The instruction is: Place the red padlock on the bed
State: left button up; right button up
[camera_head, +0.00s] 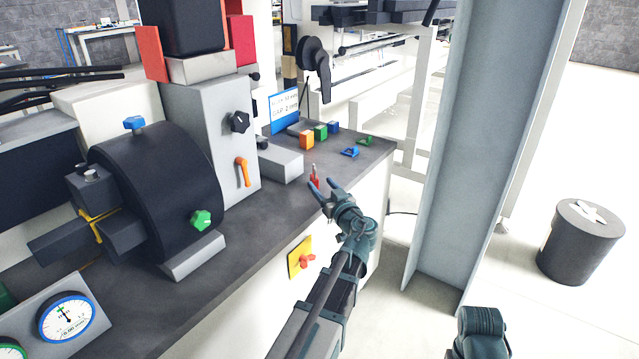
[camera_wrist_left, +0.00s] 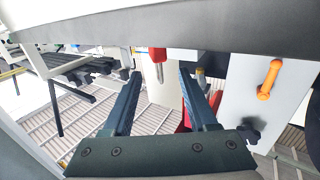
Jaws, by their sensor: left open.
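The red padlock (camera_head: 315,182) is small, with a grey metal shackle pointing up. It appears to stand upright on the dark grey bed (camera_head: 262,212), near its front edge. In the left wrist view, which looks upside down, the padlock (camera_wrist_left: 157,54) shows between the fingertips, with its shackle towards the picture's bottom. My left gripper (camera_head: 322,183) is open at the padlock, one finger to each side in the picture. The open fingers (camera_wrist_left: 160,75) also show in the left wrist view, with nothing clamped. I cannot tell whether they touch the padlock.
Orange (camera_head: 306,140), green (camera_head: 320,132) and blue (camera_head: 333,127) blocks stand farther back. Small blue (camera_head: 349,152) and green (camera_head: 366,141) pieces lie right of them. A grey machine housing with an orange lever (camera_head: 243,171) is left. A grey column (camera_head: 490,130) rises at right.

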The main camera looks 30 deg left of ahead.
pick_arm(q)
jog(key=v, duration=0.9)
jog(key=shift+s+d, duration=0.2)
jog(key=shift+d, duration=0.05)
jog(key=shift+r, duration=0.1)
jog(key=s+d+r+m+g+h+p, duration=0.1)
jog(key=s+d+m+g+h+p, duration=0.4)
jog(key=s+d+p, duration=0.4)
jog(key=s+d+r+m+g+h+p, duration=0.2)
jog(key=s+d+m+g+h+p, duration=0.3)
jog(key=d+p, duration=1.1)
jog(key=s+d+m+h, duration=0.2)
jog(key=s+m+h, duration=0.1)
jog(key=s+m, duration=0.1)
jog(key=shift+s+d+r+m+g+h, duration=0.2)
jog(key=shift+s+d+m+g+h, duration=0.1)
jog(key=shift+s+d+m, duration=0.15)
